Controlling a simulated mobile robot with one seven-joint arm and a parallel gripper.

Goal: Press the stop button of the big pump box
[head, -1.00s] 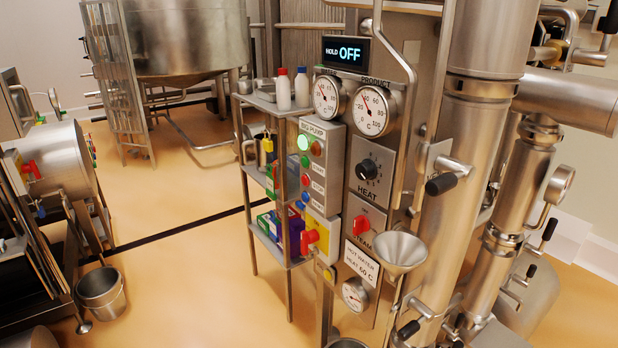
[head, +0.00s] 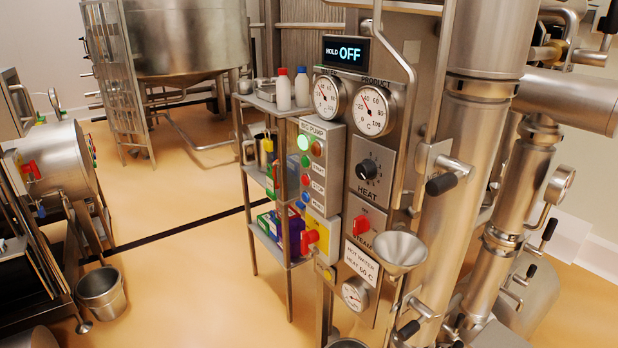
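The big pump box (head: 335,146) is a grey box on the left side of the steel panel, with its name on a label at the top. A green lamp (head: 303,143) glows on its front, with a dark reddish lamp (head: 316,149) beside it. Below are labelled buttons in a column: a green one (head: 305,161), the red stop button (head: 305,180) and a blue one (head: 301,204). The stop button's label is small but reads as stop. My gripper is not in view, and nothing touches the box.
A yellow box with a red switch (head: 309,240) sits just below. A shelf rack (head: 270,107) with two bottles stands close on the left, its front post near the buttons. A steel funnel (head: 400,250) and valve handles stick out on the right.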

